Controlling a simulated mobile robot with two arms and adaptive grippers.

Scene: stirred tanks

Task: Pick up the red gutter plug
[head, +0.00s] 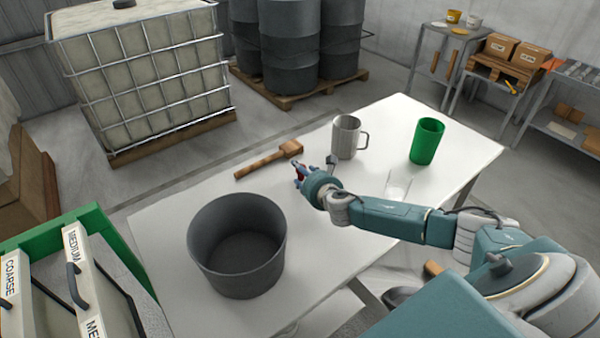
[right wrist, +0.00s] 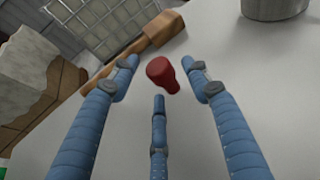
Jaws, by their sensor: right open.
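The red gutter plug (right wrist: 162,73) lies on the white table and shows between the spread fingers of my right gripper (right wrist: 160,80) in the right wrist view. The fingers are open and do not appear to touch it. In the head view my right gripper (head: 302,178) is low over the middle of the table, and only a bit of red (head: 299,174) shows among its fingers. The rest of the plug is hidden there. My left gripper is not in view.
A wooden mallet (head: 268,160) lies just beyond the plug. A grey mug (head: 345,138), a green cup (head: 426,141) and a clear glass (head: 397,187) stand to the right. A large dark bucket (head: 237,245) stands front left on the white table (head: 160,230).

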